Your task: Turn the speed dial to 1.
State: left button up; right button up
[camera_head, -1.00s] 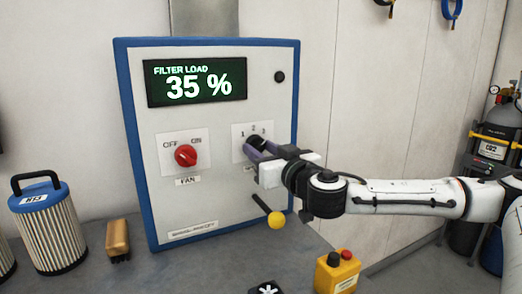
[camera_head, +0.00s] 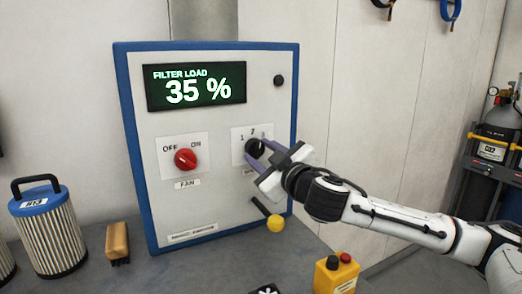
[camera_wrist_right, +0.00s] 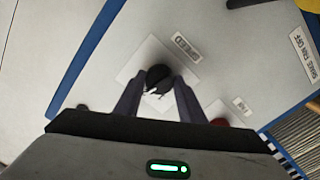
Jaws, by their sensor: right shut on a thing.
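The speed dial (camera_head: 255,147) is a black knob on a white plate marked 1, 2, 3, on the right of the grey control panel (camera_head: 215,205). My right gripper (camera_head: 258,157) is shut on the dial, with a purple finger on either side of it. In the right wrist view the dial (camera_wrist_right: 159,76) sits between the two fingertips (camera_wrist_right: 157,88), near the SPEED label (camera_wrist_right: 187,47). The dial's pointer is too blurred to read. My left gripper is not in view.
The red fan knob (camera_head: 186,158) is left of the dial. A lever with a yellow ball (camera_head: 275,223) sticks out below my right gripper. A yellow button box (camera_head: 337,275), a brush (camera_head: 117,242) and a filter (camera_head: 47,232) stand on the bench.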

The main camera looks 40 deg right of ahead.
jog(key=n+p, duration=0.2)
jog(key=n, duration=0.3)
jog(key=shift+r+n, duration=0.15)
jog(key=shift+n, duration=0.15)
jog(key=n, duration=0.2)
jog(key=shift+n+p, duration=0.3)
jog(key=shift+n, duration=1.5)
jog(key=o, duration=1)
jog(key=shift+o, duration=0.2)
